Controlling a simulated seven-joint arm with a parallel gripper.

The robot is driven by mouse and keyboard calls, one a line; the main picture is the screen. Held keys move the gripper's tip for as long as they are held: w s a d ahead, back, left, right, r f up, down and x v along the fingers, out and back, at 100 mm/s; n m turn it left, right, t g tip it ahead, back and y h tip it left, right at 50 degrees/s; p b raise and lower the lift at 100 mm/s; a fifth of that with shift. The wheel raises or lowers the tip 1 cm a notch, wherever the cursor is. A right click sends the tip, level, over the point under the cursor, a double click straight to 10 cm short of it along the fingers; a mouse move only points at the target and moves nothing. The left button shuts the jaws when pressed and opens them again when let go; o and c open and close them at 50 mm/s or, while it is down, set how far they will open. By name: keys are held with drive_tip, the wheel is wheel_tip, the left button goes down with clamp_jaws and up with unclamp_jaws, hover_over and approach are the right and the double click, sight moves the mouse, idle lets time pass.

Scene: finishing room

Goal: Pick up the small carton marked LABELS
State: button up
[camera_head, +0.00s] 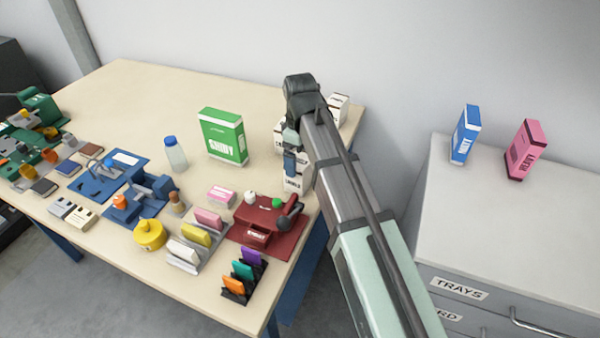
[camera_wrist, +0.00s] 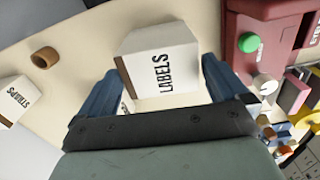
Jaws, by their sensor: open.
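The small white carton marked LABELS (camera_wrist: 162,62) lies between the two blue fingers of my gripper (camera_wrist: 158,72) in the wrist view. It has a brown strip along one side, and its lettering faces the camera. My gripper is open, with a finger on either side of the carton; I cannot tell whether either touches it. In the head view my gripper (camera_head: 291,160) points down at the table's right edge. A small white carton (camera_head: 292,184) shows just below it, partly covered, probably the same one.
A carton marked STAMPS (camera_wrist: 14,100) and a brown ring (camera_wrist: 45,57) stand left in the wrist view. A dark red machine (camera_head: 268,219) with a green button is close by. A green box (camera_head: 223,137) stands further left on the table (camera_head: 150,90). A grey cabinet (camera_head: 520,220) is at right.

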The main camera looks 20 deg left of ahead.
drive_tip(key=shift+f, duration=2.9)
drive_tip(key=c, duration=0.8)
drive_tip(key=shift+r, duration=0.2)
